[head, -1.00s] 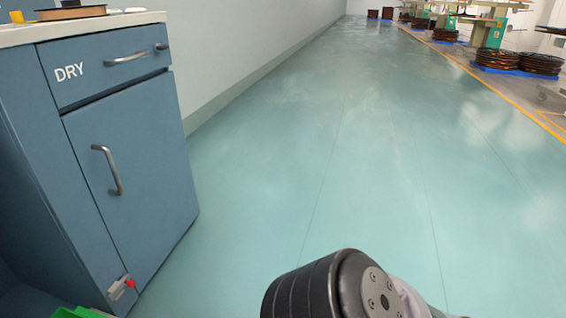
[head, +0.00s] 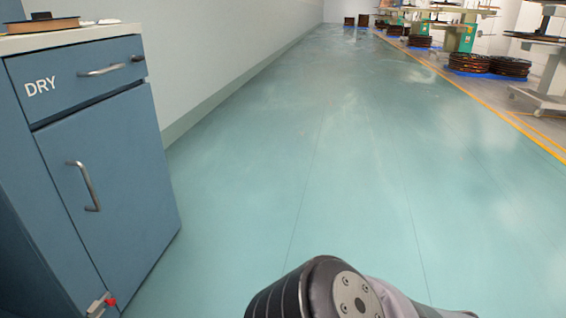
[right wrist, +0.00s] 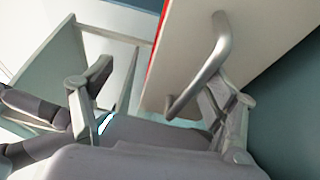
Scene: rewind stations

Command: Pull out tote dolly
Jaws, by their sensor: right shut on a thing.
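In the right wrist view my right gripper (right wrist: 158,88) is shut on a grey metal bar handle (right wrist: 206,68). The handle is fixed to a pale panel (right wrist: 265,30) with a red edge. One finger lies against the handle's lower part; the exact contact is partly hidden. I cannot tell whether this panel belongs to the tote dolly, and no whole dolly is recognisable in either view. My left gripper is in neither view.
A blue cabinet (head: 115,185) marked DRY stands at the left, its drawer (head: 80,80) and door shut. A red-tipped latch (head: 104,303) sits low on it. Open green floor (head: 300,170) stretches ahead. Cable reels (head: 490,65) stand at the right beyond a yellow line.

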